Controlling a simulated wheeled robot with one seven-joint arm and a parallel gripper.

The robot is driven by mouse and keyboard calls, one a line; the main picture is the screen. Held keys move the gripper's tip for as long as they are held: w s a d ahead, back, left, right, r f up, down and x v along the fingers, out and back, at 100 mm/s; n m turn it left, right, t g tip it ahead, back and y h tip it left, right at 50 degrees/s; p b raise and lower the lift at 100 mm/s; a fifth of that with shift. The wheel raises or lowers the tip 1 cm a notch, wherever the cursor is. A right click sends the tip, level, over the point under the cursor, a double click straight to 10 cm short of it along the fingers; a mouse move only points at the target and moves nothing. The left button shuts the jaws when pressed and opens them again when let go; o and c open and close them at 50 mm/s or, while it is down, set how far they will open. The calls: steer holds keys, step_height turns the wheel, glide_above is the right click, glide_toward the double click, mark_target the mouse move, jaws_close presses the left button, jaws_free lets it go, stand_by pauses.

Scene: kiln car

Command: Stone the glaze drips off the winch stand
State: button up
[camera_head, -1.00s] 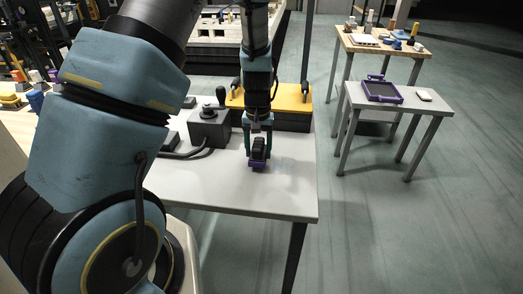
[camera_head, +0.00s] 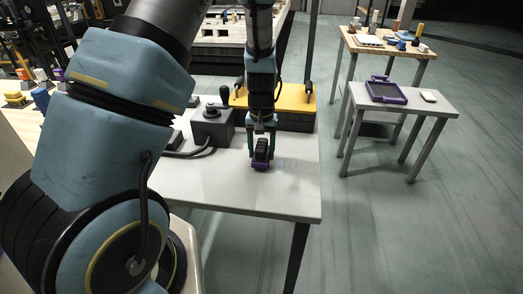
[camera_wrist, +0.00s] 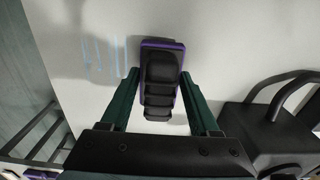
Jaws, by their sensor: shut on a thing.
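The winch stand (camera_head: 215,186) is a white-topped table with dark legs. Pale blue glaze drips (camera_wrist: 103,56) show as several thin parallel streaks on its top, left of the block in the wrist view. In the head view they are a faint blue patch (camera_head: 286,163) just right of the block. My gripper (camera_head: 262,152) is shut on a rubbing block (camera_wrist: 161,68) with a black ridged grip and a purple base. The block is low over the white top, beside the streaks. I cannot tell whether its underside touches the top; the underside is hidden.
A dark control box (camera_head: 212,126) with a knob and cable stands left of my gripper. A yellow plate (camera_head: 292,98) on a dark base is behind it. A small grey table (camera_head: 424,103) with a purple tray (camera_head: 386,92) is at right, across open floor.

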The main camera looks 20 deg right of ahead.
mark_target(281, 165)
steer(key=shift+f+b, duration=0.45)
steer(key=shift+f, duration=0.25)
stand_by(0.7)
steer(key=shift+d, duration=0.1)
steer(key=shift+s+d+p, duration=0.3)
steer(key=shift+s+d, duration=0.1)
steer(key=shift+d, duration=0.5)
steer(key=shift+s+d+p, duration=0.3)
steer(key=shift+s+d, duration=0.15)
steer(key=shift+d, duration=0.4)
steer(key=shift+s+d+p, duration=0.3)
steer(key=shift+s+d, duration=0.1)
steer(key=shift+d, duration=0.5)
steer(key=shift+s+d+p, duration=0.25)
steer(key=shift+s+d, duration=0.2)
steer(key=shift+d, duration=0.45)
steer(key=shift+s+d+p, duration=0.25)
steer(key=shift+s+d, duration=0.15)
steer(key=shift+d, duration=0.55)
steer(key=shift+s+d+p, duration=0.25)
steer(key=shift+s+d, duration=0.2)
steer(key=shift+d, duration=0.45)
steer(key=shift+w+a, duration=0.45)
steer(key=shift+a, duration=0.45)
steer(key=shift+w+a, duration=0.4)
steer(key=shift+a, duration=0.55)
steer(key=shift+w+a, duration=0.45)
steer(key=shift+a, duration=0.45)
